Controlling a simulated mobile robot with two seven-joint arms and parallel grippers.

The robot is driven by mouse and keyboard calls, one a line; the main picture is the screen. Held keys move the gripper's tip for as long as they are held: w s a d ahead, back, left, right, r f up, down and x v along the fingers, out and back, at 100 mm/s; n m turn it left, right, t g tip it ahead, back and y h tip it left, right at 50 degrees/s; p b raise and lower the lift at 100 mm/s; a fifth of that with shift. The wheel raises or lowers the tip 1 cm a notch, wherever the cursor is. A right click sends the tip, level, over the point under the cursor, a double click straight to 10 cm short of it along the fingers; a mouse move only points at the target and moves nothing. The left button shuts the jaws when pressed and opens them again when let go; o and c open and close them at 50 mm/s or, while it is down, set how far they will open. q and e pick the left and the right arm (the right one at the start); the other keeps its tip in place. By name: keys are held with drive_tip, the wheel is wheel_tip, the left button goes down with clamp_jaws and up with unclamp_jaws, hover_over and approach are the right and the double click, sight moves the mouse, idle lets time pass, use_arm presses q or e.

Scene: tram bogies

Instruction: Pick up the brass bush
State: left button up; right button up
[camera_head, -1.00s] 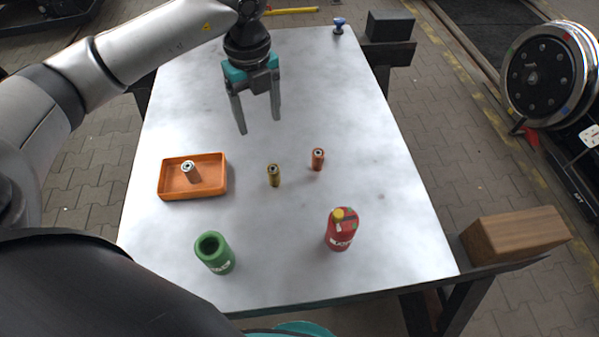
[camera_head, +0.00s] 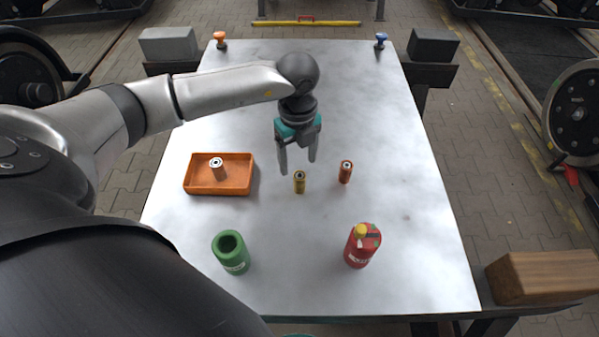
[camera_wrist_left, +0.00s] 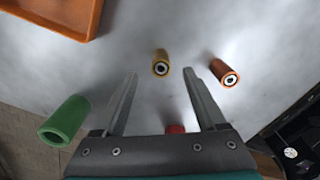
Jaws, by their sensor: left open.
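The brass bush (camera_head: 299,183) is a small yellowish cylinder standing upright near the middle of the table. It also shows in the left wrist view (camera_wrist_left: 160,63), just beyond the fingertips and between their lines, nearer the left finger. My left gripper (camera_head: 298,167) is open and empty, pointing down. In the head view its fingers appear just behind and above the bush; I see no contact.
A copper-coloured bush (camera_head: 345,173) stands close on the right. An orange tray (camera_head: 247,188) holding a grey bush (camera_head: 217,170) is at left. A green cup (camera_head: 232,253) and a red bottle (camera_head: 361,247) stand in front. The table (camera_head: 400,200) is otherwise largely clear.

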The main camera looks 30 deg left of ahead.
sight(299, 175)
use_arm(q)
drive_tip(key=f, duration=0.4)
drive_tip(key=shift+d, duration=0.2)
clamp_jaws()
idle(0.3)
